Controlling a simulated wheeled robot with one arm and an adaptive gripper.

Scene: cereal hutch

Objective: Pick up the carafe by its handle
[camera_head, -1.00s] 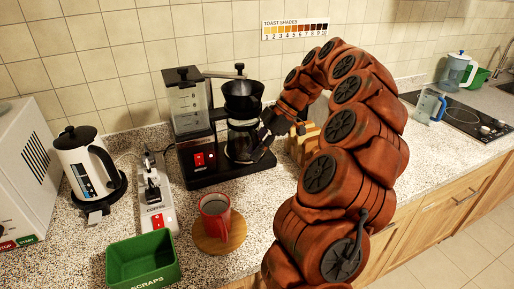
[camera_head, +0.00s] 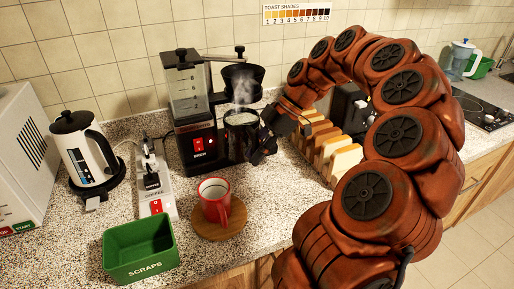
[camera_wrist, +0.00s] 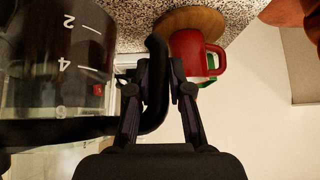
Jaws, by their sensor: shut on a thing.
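The carafe (camera_head: 240,136) is dark glass with an open top and steam above it. It stands out in front of the coffee maker's filter basket (camera_head: 241,82) and looks close to upright. My gripper (camera_head: 266,143) is to its right, shut on the carafe's black handle. In the wrist view the handle (camera_wrist: 157,62) passes between my two fingers (camera_wrist: 158,95). The carafe (camera_wrist: 60,65) fills the left side there, its markings upside down. The carafe's base is partly hidden by my gripper in the head view.
The coffee maker (camera_head: 196,138) stands behind. A red mug (camera_head: 213,205) sits on a round wooden board (camera_head: 220,228) in front. A green scraps bin (camera_head: 140,249), scale (camera_head: 153,180) and white kettle (camera_head: 83,150) are left. Bread slices (camera_head: 338,158) stand right of my gripper.

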